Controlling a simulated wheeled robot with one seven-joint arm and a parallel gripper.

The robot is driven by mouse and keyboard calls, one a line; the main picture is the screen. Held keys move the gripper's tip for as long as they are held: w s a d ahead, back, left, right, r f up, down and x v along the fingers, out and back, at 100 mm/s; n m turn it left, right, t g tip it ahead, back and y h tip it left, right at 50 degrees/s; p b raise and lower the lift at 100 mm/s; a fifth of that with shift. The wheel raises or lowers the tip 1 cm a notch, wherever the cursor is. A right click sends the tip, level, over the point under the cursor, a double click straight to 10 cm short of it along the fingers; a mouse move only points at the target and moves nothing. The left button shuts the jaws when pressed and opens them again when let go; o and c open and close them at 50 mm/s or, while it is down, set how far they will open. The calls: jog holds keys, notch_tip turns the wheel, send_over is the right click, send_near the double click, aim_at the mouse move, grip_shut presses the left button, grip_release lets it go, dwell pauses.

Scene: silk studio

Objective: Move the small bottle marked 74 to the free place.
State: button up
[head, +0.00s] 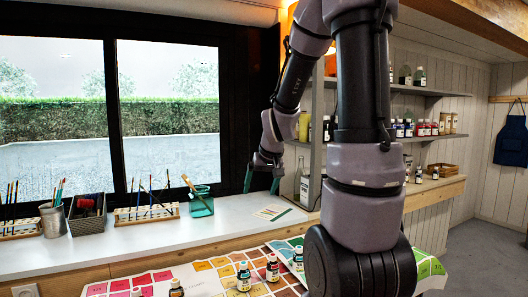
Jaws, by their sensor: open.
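Two more, a left one (137,292) and a dark one (176,288), are cut by the lower edge. The numbers are too small to read, so I cannot tell which is 74 or which place is free. My gripper (262,181) is open and empty, above the white counter behind the chart, apart from the bottles.
A teal cup (201,204), brush racks (147,213), a dark basket (87,215) and a metal pot (53,220) line the window side of the counter (150,242). A small card (271,212) lies below my gripper. Shelves (419,91) with bottles are behind my arm, which hides part of the chart.

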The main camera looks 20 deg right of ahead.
jog(key=s+a+r+m+y, duration=0.1)
jog(key=s+a+r, duration=0.2)
jog(key=s+r, duration=0.4)
jog(key=s+a+r+t, duration=0.1)
jog(key=s+a+r, duration=0.2)
jog(key=s+r, duration=0.4)
jog(key=s, duration=0.4)
jog(key=shift+a+r+m+y, duration=0.25)
jog(key=shift+a+m+y, duration=0.05)
jog(key=shift+m+y, duration=0.1)
